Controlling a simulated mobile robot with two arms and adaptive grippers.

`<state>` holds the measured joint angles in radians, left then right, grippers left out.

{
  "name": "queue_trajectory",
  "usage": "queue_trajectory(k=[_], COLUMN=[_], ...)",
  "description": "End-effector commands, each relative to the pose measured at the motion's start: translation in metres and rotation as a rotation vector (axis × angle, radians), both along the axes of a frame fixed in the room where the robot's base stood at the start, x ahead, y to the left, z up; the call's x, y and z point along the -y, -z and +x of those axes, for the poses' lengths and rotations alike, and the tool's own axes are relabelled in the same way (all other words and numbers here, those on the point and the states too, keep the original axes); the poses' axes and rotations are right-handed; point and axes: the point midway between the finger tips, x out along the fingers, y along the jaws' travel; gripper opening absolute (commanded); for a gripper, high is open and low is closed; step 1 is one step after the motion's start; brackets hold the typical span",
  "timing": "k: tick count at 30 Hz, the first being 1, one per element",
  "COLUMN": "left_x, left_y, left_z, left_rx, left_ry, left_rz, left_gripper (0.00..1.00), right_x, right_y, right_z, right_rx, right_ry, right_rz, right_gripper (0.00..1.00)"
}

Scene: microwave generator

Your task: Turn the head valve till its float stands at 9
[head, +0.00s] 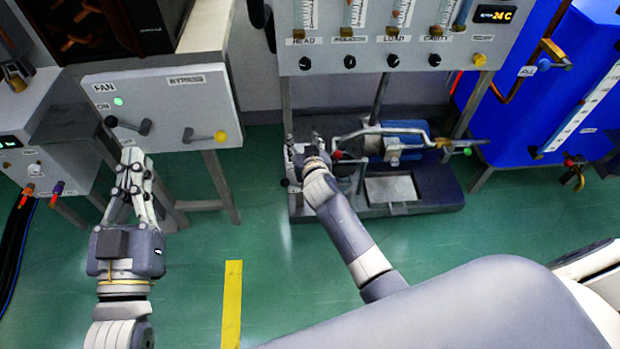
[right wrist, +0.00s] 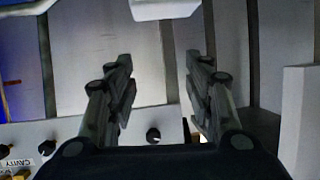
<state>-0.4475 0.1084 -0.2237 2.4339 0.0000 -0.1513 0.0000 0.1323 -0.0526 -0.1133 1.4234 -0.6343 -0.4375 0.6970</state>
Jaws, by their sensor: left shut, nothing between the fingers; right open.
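The HEAD valve is a small black knob (head: 304,63) under the HEAD label, at the left end of the knob row on the grey flow panel. The lower part of its scale tube (head: 306,14) shows at the top edge; I cannot read its float. My right gripper (head: 304,140) is below that knob in the head view, apart from it. In the right wrist view my right gripper (right wrist: 158,62) is open and empty, with a black knob (right wrist: 153,136) seen between the fingers; which valve it is I cannot tell. My left gripper (head: 132,158) is shut and empty below the FAN box.
The ISOLATOR, LOAD and CAVITY knobs (head: 392,61) sit in the same row. The FAN box (head: 165,105) with two levers is at left. A pump with pipes (head: 400,145) stands below the panel, and a blue tank (head: 560,90) is at right.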

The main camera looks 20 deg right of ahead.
Motion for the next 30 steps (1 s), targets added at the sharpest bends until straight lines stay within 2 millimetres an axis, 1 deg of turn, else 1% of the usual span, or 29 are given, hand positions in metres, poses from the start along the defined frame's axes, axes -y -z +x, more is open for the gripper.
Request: queue_trajectory(k=[1, 9, 15, 21, 30], left_x=[0.0, 0.0, 0.0, 0.0, 0.0], left_y=[-0.01, -0.032, -0.044, -0.049, -0.049], left_z=[0.0, 0.0, 0.0, 0.0, 0.0], left_rx=[0.0, 0.0, 0.0, 0.0, 0.0], left_ry=[0.0, 0.0, 0.0, 0.0, 0.0], left_rz=[0.0, 0.0, 0.0, 0.0, 0.0], left_gripper=[0.0, 0.0, 0.0, 0.0, 0.0], right_x=[-0.001, -0.005, -0.008, -0.009, -0.009], right_y=[0.005, 0.048, 0.072, 0.085, 0.089], right_z=[-0.006, -0.038, -0.06, -0.072, -0.075], right_rx=[-0.026, -0.149, -0.216, -0.251, -0.257], right_ry=[-0.009, -0.055, -0.081, -0.094, -0.096], right_rz=[-0.006, -0.027, -0.036, -0.041, -0.041], right_gripper=[0.47, 0.47, 0.47, 0.47, 0.47])
